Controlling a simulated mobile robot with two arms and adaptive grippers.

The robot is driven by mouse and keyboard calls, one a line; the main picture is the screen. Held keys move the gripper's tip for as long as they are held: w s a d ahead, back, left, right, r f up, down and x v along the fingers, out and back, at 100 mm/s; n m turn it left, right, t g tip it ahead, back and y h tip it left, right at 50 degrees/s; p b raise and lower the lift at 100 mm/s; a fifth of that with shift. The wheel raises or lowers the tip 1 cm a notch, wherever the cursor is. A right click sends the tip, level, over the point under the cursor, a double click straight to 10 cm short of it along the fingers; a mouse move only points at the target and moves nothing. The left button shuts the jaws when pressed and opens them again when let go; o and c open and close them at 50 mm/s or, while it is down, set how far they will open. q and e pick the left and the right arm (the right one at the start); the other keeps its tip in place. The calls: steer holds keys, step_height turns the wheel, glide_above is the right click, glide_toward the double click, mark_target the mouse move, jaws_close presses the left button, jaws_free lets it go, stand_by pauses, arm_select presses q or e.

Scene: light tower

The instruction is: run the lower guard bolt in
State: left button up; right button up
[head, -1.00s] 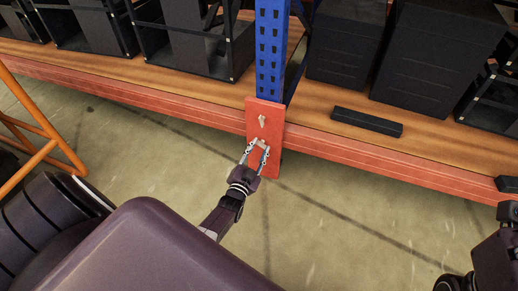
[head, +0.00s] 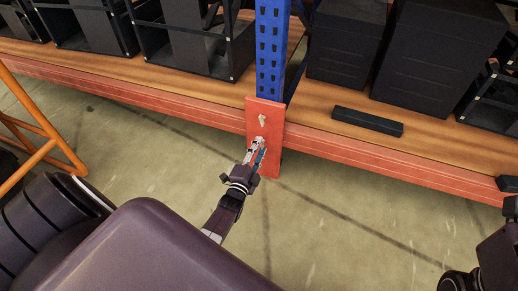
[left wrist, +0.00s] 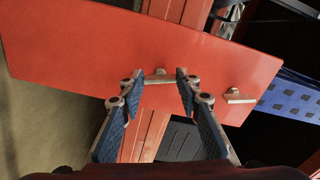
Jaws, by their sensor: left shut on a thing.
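The red guard plate (head: 264,168) covers the foot of the blue upright. The lower guard bolt (left wrist: 158,77) has a pale, bar-shaped head and sits in the plate. In the left wrist view it lies between the fingertips of my left gripper (left wrist: 161,82), which is shut on it. In the head view the left gripper (head: 259,146) reaches up from below and hides much of this bolt. The upper guard bolt (head: 262,119) stands above it, clear of the fingers, and also shows in the left wrist view (left wrist: 238,97).
An orange shelf beam (head: 400,170) runs to both sides of the plate. The blue upright (head: 270,50) rises above it. Dark crates (head: 435,60) and a black bar (head: 367,122) rest on the wooden shelf. An orange frame (head: 35,135) stands at left. The floor (head: 330,225) below is clear.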

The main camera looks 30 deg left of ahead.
arm_select(q)
steer(key=shift+s+d+f, duration=0.15)
steer(key=shift+f, duration=0.15)
steer(key=o, duration=0.9)
steer(key=shift+o, duration=1.3)
steer(key=shift+r, duration=0.2)
steer(key=v, duration=1.2)
